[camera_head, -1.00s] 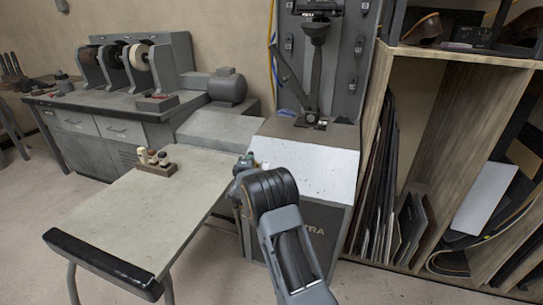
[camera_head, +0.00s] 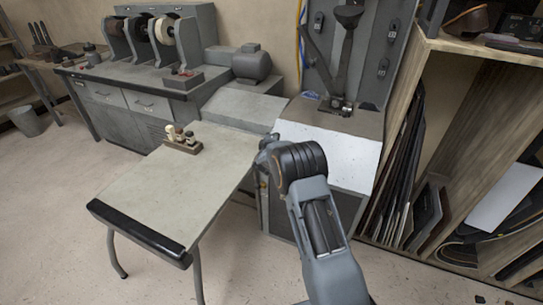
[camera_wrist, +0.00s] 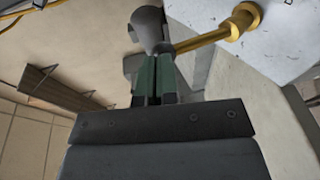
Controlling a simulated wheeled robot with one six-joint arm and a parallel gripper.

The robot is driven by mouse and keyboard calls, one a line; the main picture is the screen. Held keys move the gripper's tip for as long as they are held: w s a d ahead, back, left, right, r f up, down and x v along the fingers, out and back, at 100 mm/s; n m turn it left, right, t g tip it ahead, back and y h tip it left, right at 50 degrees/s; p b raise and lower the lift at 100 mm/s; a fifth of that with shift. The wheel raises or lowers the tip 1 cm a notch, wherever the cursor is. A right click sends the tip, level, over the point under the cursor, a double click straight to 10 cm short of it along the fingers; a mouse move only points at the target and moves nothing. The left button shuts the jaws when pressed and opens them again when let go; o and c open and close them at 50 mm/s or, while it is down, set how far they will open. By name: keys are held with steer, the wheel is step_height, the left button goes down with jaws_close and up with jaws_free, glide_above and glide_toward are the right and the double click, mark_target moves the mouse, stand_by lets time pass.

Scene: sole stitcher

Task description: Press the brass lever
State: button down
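The brass lever (camera_wrist: 212,37) shows in the wrist view as a gold rod running left from a round brass boss on the white machine face (camera_wrist: 278,38). A grey cone-shaped piece (camera_wrist: 148,28) is at its left end. My gripper's green fingers (camera_wrist: 155,72) lie close together with only a thin gap, nothing seen between them. Their tips appear just below the grey piece and the rod's left end; I cannot tell if they touch. In the head view the machine's white front (camera_head: 328,148) stands behind my arm; the lever cannot be made out there.
A light table (camera_head: 165,190) with a small block of pegs (camera_head: 182,144) stands left of my arm. A grinding bench (camera_head: 135,95) is behind it. A wooden shelf (camera_head: 455,130) with sheets closes off the right. Open floor lies at the front left.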

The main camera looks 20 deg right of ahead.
steer(key=shift+d+r, duration=0.15)
steer(key=p+v, duration=0.2)
steer(key=v, duration=1.2)
steer(key=shift+r+p, duration=0.35)
steer(key=shift+r, duration=0.1)
steer(key=shift+w, duration=0.1)
